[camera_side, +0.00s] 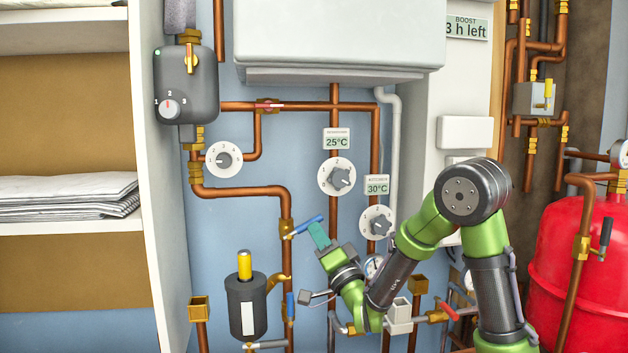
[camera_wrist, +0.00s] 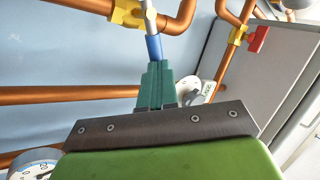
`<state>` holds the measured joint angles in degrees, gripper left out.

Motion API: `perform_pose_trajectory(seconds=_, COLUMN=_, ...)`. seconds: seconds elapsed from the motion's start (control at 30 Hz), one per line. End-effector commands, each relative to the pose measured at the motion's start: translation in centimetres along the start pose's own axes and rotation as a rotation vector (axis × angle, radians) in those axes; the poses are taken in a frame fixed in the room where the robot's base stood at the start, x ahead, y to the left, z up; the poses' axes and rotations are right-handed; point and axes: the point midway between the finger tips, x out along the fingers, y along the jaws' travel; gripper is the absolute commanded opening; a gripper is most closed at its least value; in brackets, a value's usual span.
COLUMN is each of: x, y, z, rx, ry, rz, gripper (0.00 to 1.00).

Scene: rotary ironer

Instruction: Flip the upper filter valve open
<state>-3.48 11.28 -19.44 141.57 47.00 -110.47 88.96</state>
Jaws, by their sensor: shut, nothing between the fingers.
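The upper filter valve has a brass body (camera_side: 287,227) on a vertical copper pipe. Its blue lever (camera_side: 307,224) points right and slightly up, across the pipe. In the wrist view the blue lever sleeve (camera_wrist: 154,47) sits on a pale stem running up to the yellow-brass valve body (camera_wrist: 129,14). My gripper (camera_side: 316,230) has teal fingers, shut and empty, with tips at or just below the lever's outer end. In the wrist view the fingertips (camera_wrist: 158,68) overlap the sleeve's end; I cannot tell whether they touch.
A black filter canister (camera_side: 247,304) with a yellow top stands lower left. A second blue lever (camera_side: 290,306) hangs along the pipe below. Dials (camera_side: 337,177) and a gauge lie to the right. A red tank (camera_side: 570,275) fills the far right. Blue wall is open left of the pipe.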

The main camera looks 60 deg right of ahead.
Motion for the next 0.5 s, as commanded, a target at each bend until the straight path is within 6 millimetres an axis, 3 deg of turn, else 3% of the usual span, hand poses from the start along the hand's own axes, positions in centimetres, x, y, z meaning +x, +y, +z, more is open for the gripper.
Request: perform_pose_trajectory(seconds=0.5, x=1.7, y=-2.6, z=-0.6, rx=-0.397, ry=-0.260, rz=-0.004, gripper=0.00)
